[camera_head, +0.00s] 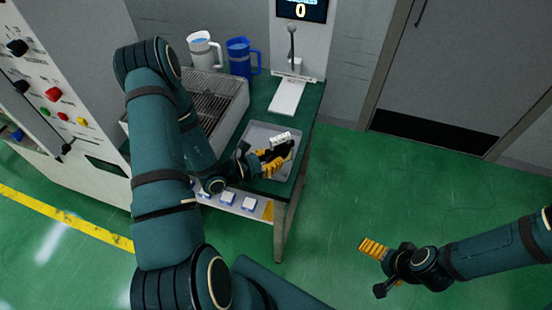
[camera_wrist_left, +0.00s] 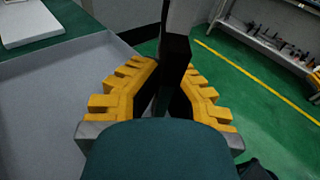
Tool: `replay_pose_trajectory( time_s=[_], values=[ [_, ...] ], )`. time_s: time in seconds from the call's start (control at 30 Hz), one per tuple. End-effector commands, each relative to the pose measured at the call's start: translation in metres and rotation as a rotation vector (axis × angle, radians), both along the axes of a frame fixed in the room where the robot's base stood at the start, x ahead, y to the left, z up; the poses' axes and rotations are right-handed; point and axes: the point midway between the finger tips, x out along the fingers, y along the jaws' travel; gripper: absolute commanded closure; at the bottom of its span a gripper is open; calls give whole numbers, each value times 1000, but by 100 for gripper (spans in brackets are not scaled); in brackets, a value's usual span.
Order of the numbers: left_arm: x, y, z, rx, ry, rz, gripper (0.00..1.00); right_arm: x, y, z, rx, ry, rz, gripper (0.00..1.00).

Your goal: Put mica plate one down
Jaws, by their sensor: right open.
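My left gripper (camera_head: 274,161) is over the grey tray (camera_head: 257,132) on the green-topped bench. Its yellow fingers close from both sides on a thin dark plate, which I take to be mica plate one (camera_wrist_left: 176,58). In the left wrist view the plate stands edge-on between the fingertips. In the head view a white piece with dark marks (camera_head: 281,138) shows at the fingertips; I cannot tell whether the plate touches the tray. My right gripper (camera_head: 376,268) is open and empty over the floor at the lower right.
A white stand with a lever (camera_head: 291,92) is behind the tray. A wire-rack bin (camera_head: 213,100) is to its left, with a white jug (camera_head: 204,50) and a blue jug (camera_head: 240,57) behind. A control panel is at far left. The floor to the right is clear.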

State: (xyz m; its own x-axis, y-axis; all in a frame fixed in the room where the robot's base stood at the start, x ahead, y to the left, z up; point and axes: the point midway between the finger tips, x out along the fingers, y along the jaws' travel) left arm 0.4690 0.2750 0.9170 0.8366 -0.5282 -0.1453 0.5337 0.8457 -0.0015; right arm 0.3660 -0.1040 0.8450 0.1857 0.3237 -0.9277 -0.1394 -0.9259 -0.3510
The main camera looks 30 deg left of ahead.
Motion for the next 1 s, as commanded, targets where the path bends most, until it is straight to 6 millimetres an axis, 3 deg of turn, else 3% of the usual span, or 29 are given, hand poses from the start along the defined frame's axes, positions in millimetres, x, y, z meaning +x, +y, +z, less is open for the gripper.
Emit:
replay_pose_trajectory(
  time_s=[0.33, 0.43, 1.0],
  values=[
    [0, 0, -4, -1, -1, 0, 100, 0, 0, -5, -1, 0, 0, 0],
    [0, 0, -2, 0, 0, 0, 66, 0, 0, -3, -1, 0, 0, 0],
    [-2, 2, 2, 1, 1, 1, 66, 0, 0, 2, 0, 0, 0, 0]
  ],
)
